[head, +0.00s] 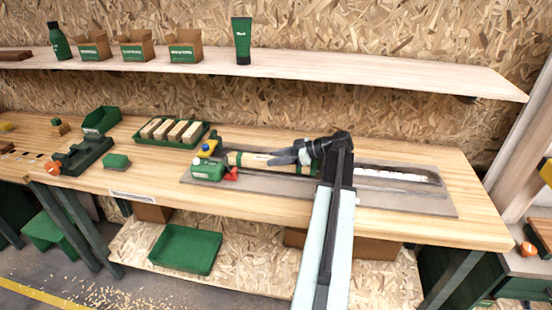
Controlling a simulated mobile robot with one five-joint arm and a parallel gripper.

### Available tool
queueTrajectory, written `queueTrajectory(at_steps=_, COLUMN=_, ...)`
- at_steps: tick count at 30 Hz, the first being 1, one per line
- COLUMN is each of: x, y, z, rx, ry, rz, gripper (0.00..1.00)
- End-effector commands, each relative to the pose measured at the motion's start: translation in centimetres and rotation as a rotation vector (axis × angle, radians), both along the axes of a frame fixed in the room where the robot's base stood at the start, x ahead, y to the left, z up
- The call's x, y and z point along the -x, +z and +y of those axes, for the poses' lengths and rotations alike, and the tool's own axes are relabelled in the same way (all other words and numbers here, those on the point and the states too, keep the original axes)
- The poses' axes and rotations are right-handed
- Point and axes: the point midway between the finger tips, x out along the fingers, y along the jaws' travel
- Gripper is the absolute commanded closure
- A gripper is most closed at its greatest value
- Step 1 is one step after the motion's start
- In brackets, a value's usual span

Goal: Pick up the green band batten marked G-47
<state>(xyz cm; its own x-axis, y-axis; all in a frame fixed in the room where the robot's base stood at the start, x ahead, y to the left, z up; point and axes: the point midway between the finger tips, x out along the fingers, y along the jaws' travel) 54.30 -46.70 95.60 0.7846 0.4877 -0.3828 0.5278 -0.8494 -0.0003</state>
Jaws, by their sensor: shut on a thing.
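A pale wooden batten (255,161) with green bands near its ends lies or hovers low over the grey mat (420,199) on the workbench; I cannot tell if it touches. Its marking is too small to read. My gripper (278,157) reaches in from the right and is shut on the batten near its middle. My gripper and arm hide part of the batten's right side. Several similar wooden pieces lie in a green tray (172,143) to the left; bands or marks on them are not readable.
A green device (208,170) with yellow and red parts stands at the batten's left end. A metal strip (400,174) lies on the mat at right. A dark green tool (82,156) is at left. The shelf (380,78) runs above the bench (440,225).

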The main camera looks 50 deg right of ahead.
Motion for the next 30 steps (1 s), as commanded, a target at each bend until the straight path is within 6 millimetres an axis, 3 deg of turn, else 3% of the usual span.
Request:
queueTrajectory(at_steps=1, x=0.0, y=1.4, z=0.0, rx=-0.001, ry=0.000, rz=-0.001, gripper=1.00)
queueTrajectory(at_steps=8, x=0.0, y=5.9, z=0.0, rx=-0.001, ry=0.000, rz=-0.001, gripper=1.00)
queueTrajectory(at_steps=18, x=0.0, y=14.8, z=0.0, rx=-0.001, ry=0.000, rz=-0.001, gripper=1.00)
queueTrajectory(at_steps=23, x=0.0, y=16.3, z=0.0, rx=0.000, ry=-0.001, rz=-0.001, gripper=1.00)
queueTrajectory(at_steps=30, x=0.0, y=16.2, z=0.0, rx=0.000, ry=-0.001, rz=-0.001, gripper=1.00)
